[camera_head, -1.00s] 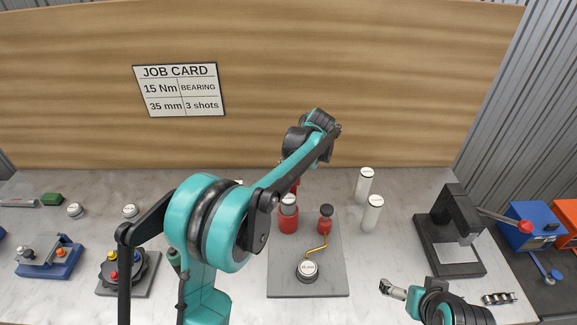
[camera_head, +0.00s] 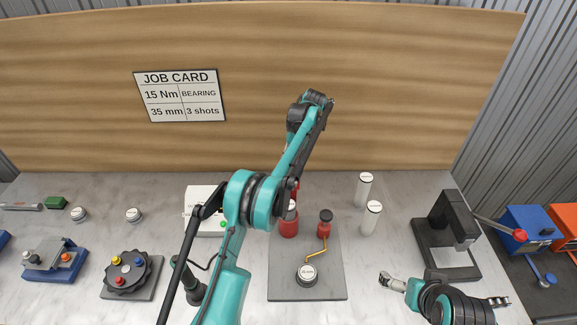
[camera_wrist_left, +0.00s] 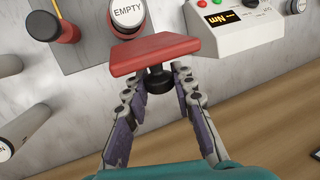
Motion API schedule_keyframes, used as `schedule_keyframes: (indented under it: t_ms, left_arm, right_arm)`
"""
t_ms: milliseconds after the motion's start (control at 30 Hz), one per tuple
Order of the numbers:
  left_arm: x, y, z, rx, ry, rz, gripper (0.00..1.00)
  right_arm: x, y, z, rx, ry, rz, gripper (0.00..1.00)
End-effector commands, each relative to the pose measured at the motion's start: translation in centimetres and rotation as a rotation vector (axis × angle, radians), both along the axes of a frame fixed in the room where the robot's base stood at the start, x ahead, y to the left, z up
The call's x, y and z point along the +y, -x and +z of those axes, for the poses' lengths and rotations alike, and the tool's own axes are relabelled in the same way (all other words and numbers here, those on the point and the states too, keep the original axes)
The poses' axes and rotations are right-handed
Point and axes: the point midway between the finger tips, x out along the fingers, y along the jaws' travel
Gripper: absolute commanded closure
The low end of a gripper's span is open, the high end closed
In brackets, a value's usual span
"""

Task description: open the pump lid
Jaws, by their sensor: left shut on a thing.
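The red pump (camera_head: 289,227) stands on a grey plate (camera_head: 318,289) in the head view, partly behind my left arm. Its top is uncovered, and a white "EMPTY" canister (camera_wrist_left: 128,14) shows in it in the left wrist view. The red lid (camera_wrist_left: 155,53) with a black knob (camera_wrist_left: 158,82) is raised beside the canister; whether a hinge joins it to the pump is hidden. My left gripper (camera_wrist_left: 160,77) is shut on the knob, one finger on each side. My arm hides that gripper in the head view. My right gripper (camera_head: 392,282) hangs empty at lower right, jaws unclear.
A black-topped red post (camera_head: 325,224) and a round gauge (camera_head: 307,273) share the plate. Two white canisters (camera_head: 365,189) (camera_head: 372,218) stand to its right. A white box (camera_head: 203,197) stands left, a black press (camera_head: 445,240) right. A wooden wall rises behind.

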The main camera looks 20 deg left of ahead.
Motion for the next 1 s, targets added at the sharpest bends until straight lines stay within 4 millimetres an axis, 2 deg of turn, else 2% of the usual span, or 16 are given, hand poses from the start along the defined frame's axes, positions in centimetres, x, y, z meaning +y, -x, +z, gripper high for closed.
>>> schedule_keyframes:
  t_ms: [333,367,433,767,867,1000]
  left_arm:
    - [0.0,0.0,-0.2,0.002,0.003,0.001,1.0]
    - [0.0,0.0,-0.2,0.002,0.003,0.001,0.73]
    - [0.0,0.0,-0.2,0.001,0.002,0.001,0.54]
    - [0.0,0.0,0.1,0.002,0.001,0.001,0.53]
    - [0.0,0.0,0.9,0.002,0.001,0.001,0.53]
    - [0.0,0.0,3.5,0.002,0.001,0.001,0.53]
  right_arm:
    - [0.0,0.0,0.0,0.0,0.0,0.0,0.0]
    - [0.0,0.0,0.0,0.0,0.0,0.0,0.0]
    - [0.0,0.0,0.0,0.0,0.0,0.0,0.0]
    - [0.0,0.0,0.0,0.0,0.0,0.0,0.0]
    - [0.0,0.0,0.0,0.0,0.0,0.0,0.0]
    - [0.0,0.0,0.0,0.0,0.0,0.0,0.0]
